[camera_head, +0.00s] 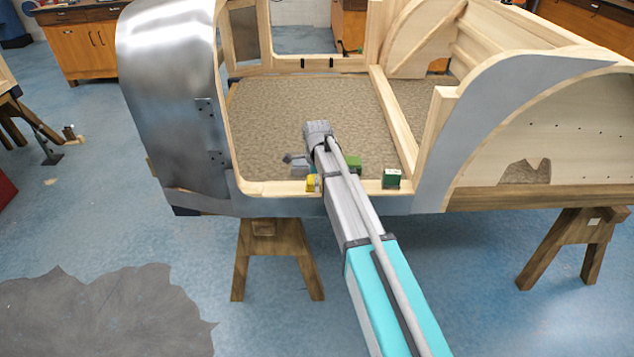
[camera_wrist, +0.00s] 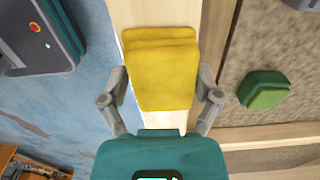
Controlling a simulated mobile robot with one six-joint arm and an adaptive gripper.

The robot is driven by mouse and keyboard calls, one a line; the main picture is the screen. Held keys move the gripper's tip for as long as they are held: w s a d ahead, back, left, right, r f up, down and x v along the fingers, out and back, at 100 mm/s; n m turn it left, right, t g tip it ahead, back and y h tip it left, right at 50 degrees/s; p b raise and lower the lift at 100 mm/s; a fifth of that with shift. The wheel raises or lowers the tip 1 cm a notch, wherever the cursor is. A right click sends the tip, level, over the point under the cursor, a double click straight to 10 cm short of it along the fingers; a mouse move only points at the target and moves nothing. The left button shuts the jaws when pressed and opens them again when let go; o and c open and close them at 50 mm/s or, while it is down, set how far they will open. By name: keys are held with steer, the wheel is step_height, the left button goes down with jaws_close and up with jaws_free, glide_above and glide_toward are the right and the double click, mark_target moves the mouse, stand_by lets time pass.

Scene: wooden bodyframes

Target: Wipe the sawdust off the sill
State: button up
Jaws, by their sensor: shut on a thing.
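The sill (camera_head: 270,188) is a pale wooden strip along the lower edge of the door opening, and it also runs under the gripper in the wrist view (camera_wrist: 150,12). A yellow folded cloth (camera_wrist: 162,60) sits between the two fingers of my gripper (camera_wrist: 163,75), which is shut on it. The cloth lies over the sill, and it shows as a small yellow patch in the head view (camera_head: 312,184). Whether it touches the wood I cannot tell. I cannot make out sawdust on the pale wood. My arm hides part of the sill in the head view.
A dark green box (camera_head: 391,178) stands on the sill right of my arm. A green block (camera_wrist: 265,90) lies on the brown floor panel (camera_head: 270,120) inside the frame. The metal door (camera_head: 170,90) stands at the left, a grey curved panel (camera_head: 480,110) at the right.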

steer(key=shift+d, duration=0.15)
steer(key=shift+s+d, duration=0.1)
steer(key=shift+d, duration=1.7)
steer(key=shift+d, duration=1.75)
steer(key=shift+d, duration=0.15)
steer(key=shift+d+f, duration=0.1)
steer(key=shift+d, duration=1.6)
steer(key=shift+d, duration=0.1)
steer(key=shift+d, duration=1.65)
steer(key=shift+r, duration=0.2)
